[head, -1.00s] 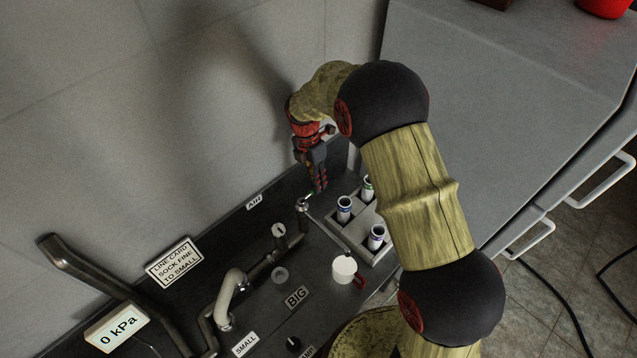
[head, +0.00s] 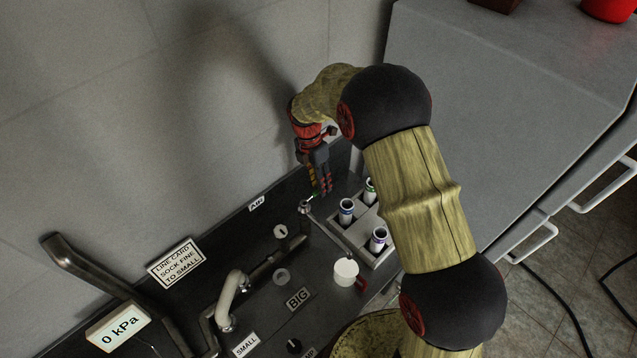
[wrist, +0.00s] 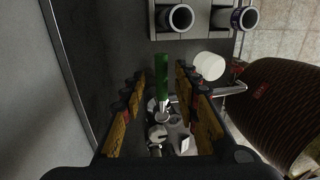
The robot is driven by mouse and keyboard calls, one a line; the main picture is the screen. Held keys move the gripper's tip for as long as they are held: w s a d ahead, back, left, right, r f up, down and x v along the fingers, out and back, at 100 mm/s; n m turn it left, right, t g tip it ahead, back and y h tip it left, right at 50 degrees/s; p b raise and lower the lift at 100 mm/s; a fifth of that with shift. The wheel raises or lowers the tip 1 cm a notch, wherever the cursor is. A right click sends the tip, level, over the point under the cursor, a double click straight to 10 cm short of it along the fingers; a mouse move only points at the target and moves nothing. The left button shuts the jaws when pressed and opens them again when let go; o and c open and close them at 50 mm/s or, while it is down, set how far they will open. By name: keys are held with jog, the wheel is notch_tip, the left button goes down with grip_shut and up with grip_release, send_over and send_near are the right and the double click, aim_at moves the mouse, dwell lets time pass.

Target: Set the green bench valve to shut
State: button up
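The green bench valve shows as a long green handle (wrist: 161,76) in the wrist view, standing out from a metal valve body (wrist: 162,112). In the head view only a small bit of green (head: 314,196) shows by my fingertips, beside the metal fitting (head: 305,207) near the AIR label (head: 257,204). My gripper (head: 322,190) points down there. In the wrist view my gripper (wrist: 158,92) is open, with one finger on each side of the handle and dark gaps between. No touch is visible. The handle's exact angle relative to its pipe is hard to tell.
A grey rack (head: 377,253) with several vials stands just right of the valve. A white round cap (head: 345,270) sits in front of it. Pipes, a white hooked spout (head: 231,290) and a 0 kPa display (head: 118,328) lie left. The wall is close behind.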

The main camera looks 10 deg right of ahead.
notch_tip(320, 180, up, 12)
jog(key=w+a, duration=0.1)
jog(key=w, duration=0.1)
jog(key=shift+a+f, duration=0.15)
jog(key=shift+a, duration=0.05)
jog(key=shift+s, duration=0.1)
dwell(0.6)
